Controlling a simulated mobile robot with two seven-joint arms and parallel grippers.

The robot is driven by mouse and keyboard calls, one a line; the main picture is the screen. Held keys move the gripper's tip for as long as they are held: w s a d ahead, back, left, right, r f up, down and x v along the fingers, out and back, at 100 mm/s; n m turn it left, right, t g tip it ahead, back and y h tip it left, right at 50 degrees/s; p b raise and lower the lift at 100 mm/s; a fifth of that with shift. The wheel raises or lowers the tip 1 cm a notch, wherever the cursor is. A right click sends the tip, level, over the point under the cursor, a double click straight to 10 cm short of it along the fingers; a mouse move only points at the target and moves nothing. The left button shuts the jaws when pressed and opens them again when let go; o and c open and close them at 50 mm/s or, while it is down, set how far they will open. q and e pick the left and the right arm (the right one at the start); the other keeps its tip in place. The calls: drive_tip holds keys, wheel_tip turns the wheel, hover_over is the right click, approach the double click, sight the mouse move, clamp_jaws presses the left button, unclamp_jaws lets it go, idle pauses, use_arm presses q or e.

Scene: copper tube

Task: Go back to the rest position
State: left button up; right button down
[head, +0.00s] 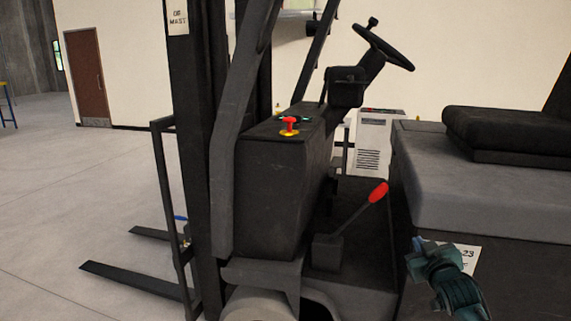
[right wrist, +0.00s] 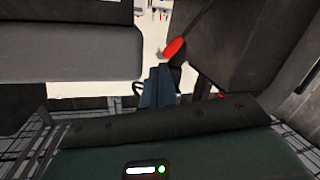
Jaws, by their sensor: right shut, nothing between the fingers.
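My right gripper (head: 415,246) is at the lower right of the head view, in front of the dark side of the forklift's seat base. It is shut and empty. In the right wrist view its closed fingers (right wrist: 158,88) point away from the camera, below the lever's red knob. A lever with a red knob (head: 378,193) rises from the forklift floor to the left of the gripper, apart from it. The same red knob shows in the right wrist view (right wrist: 174,48). My left gripper is not in view.
The forklift fills the middle and right, with a steering wheel (head: 383,47), a red button (head: 289,123) on its console and a black seat (head: 510,136). Its forks (head: 130,279) stick out low at the left. Open grey floor (head: 60,195) lies further left.

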drive_tip(key=s+a+f+n+g+y, duration=0.1)
drive_tip(key=s+a+f+g, duration=0.1)
drive_tip(key=s+a+f, duration=0.55)
drive_tip(key=s+a+f+g+y, duration=0.15)
drive_tip(key=s+a+f, duration=0.25)
drive_tip(key=s+f, duration=0.55)
drive_tip(key=s+a+f+g+y, duration=0.1)
drive_tip(key=s+a+f, duration=0.1)
drive_tip(key=s, duration=0.8)
drive_tip(key=s+a+f+m+g+y, duration=0.1)
drive_tip(key=s+a, duration=0.4)
drive_tip(key=s, duration=0.5)
drive_tip(key=shift+f, duration=0.55)
drive_tip(key=shift+s+a, duration=0.1)
